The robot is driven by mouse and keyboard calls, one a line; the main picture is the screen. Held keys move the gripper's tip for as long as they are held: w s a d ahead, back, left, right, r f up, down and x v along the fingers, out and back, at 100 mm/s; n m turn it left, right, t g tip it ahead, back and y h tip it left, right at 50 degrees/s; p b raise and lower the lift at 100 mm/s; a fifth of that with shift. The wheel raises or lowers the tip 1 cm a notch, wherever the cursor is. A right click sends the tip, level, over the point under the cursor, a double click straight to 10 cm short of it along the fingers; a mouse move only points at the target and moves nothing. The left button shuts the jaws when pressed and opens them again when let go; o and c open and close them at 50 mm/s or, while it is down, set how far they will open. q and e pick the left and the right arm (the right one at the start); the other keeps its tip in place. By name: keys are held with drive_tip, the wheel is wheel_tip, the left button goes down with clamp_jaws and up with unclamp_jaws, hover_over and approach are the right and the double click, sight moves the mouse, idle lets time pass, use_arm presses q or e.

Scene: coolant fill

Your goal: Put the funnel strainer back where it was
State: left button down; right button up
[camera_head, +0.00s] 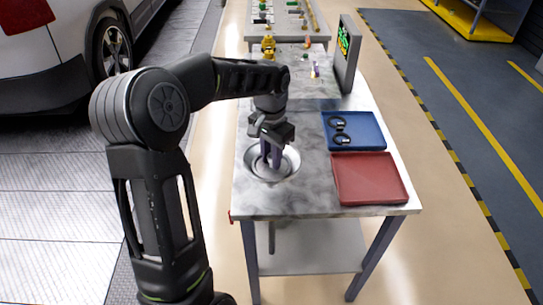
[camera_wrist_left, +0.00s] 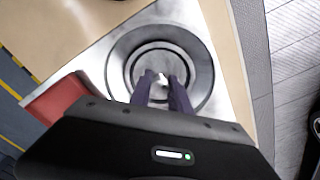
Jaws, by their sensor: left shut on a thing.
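A round metal funnel (camera_head: 288,170) is set in the left part of the grey table top. It also shows in the left wrist view (camera_wrist_left: 203,62) as concentric rings. My left gripper (camera_head: 272,163) points down into the funnel. In the left wrist view its dark fingers (camera_wrist_left: 162,88) are closed around a small pale knob at the centre of the rings, which I take to be the grip of the funnel strainer (camera_wrist_left: 162,78). The strainer looks to be inside the funnel; whether it touches the funnel's seat cannot be told. My right gripper is not in view.
A red tray (camera_head: 370,180), empty, lies on the table (camera_head: 310,200) right of the funnel. A blue tray (camera_head: 368,133) behind it holds two black ring-like things (camera_head: 340,132). A car (camera_head: 60,60) is at left.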

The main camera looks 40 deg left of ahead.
sight(271, 156)
use_arm(q)
drive_tip(key=shift+f, duration=0.2)
drive_tip(key=c, duration=1.2)
unclamp_jaws()
wheel_tip(271, 156, up, 12)
drive_tip(key=shift+r, duration=0.2)
drive_tip(key=shift+s, duration=0.1)
